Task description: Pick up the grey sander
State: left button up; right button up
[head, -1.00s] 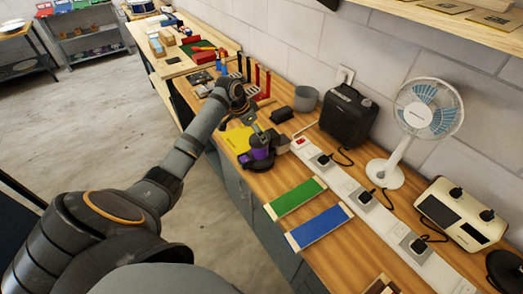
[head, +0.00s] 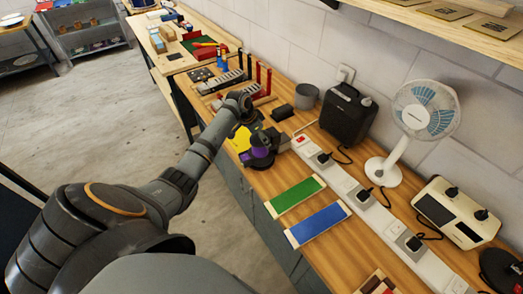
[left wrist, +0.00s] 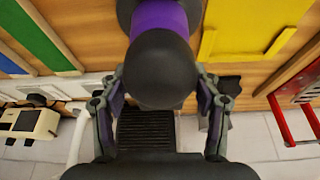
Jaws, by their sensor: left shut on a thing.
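A sander (head: 259,157) with a dark grey round knob and a purple band stands on the wooden bench near its front edge. In the left wrist view the sander's dark knob (left wrist: 160,68) fills the space between my fingers, with the purple band beyond it. My left gripper (head: 254,138) comes down on it from the back left. In the left wrist view my left gripper (left wrist: 160,90) has one finger on each side of the knob, shut on it. The sander's base is mostly hidden. I cannot tell whether it is clear of the bench. My right gripper is not in view.
A yellow sheet (head: 239,140) lies beside the sander. Green (head: 296,195) and blue (head: 318,225) strips lie in front. A white power strip (head: 345,183), black box (head: 347,112), grey cup (head: 306,96) and fan (head: 424,110) stand behind.

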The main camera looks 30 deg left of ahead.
pick_arm(q)
jog(key=c, duration=0.5)
jog(key=shift+w+r, duration=0.15)
jog(key=shift+c, duration=0.5)
